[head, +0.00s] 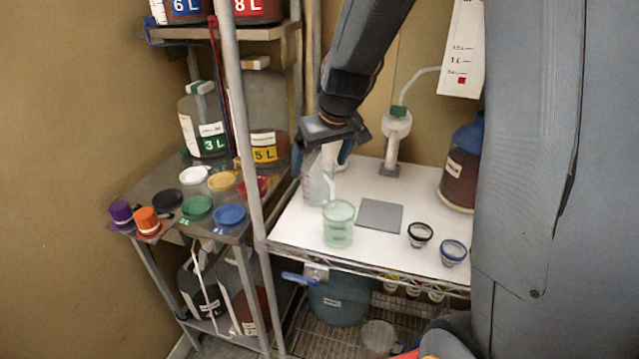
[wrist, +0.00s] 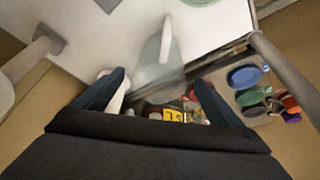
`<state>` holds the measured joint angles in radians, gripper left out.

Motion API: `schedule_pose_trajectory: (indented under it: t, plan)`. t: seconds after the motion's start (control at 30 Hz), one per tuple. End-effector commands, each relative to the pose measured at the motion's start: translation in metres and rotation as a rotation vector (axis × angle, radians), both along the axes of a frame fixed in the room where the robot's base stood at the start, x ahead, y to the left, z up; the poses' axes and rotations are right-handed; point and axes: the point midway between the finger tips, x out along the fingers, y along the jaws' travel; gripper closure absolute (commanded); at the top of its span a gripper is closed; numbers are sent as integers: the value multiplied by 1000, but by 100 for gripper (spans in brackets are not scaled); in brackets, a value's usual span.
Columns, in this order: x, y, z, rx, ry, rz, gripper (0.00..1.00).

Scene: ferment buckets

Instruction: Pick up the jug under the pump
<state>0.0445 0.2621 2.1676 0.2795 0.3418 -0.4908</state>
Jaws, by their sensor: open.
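A clear jug with a pale handle stands on the white bench top (head: 290,225), just left of the pump (head: 396,125) and its stand. The jug (head: 316,188) is partly hidden by my gripper in the head view. In the wrist view the clear jug (wrist: 155,72) shows ahead of and between the fingers, its handle pointing away from my palm. My gripper (head: 322,164) is open and points down over the jug; it also shows in the wrist view (wrist: 160,82). I cannot tell whether the fingers touch the jug.
A green beaker (head: 338,226) stands in front of the jug, beside a grey square pad (head: 380,216). Two small funnels (head: 420,234) and a dark blue-capped bottle (head: 461,170) stand to the right. A rack post (head: 243,130) and a shelf with coloured lids (head: 197,207) are at left.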

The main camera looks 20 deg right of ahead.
Motion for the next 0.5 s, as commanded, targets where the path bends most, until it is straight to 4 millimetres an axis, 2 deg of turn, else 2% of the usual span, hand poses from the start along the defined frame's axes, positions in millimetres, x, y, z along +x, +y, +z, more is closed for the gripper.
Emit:
schedule_pose_trajectory:
  t: [0.2, 0.5]
  plan:
    - [7, 1, -19, 0, 2, -2, 10]
    - [9, 0, -22, 0, 0, -3, 10]
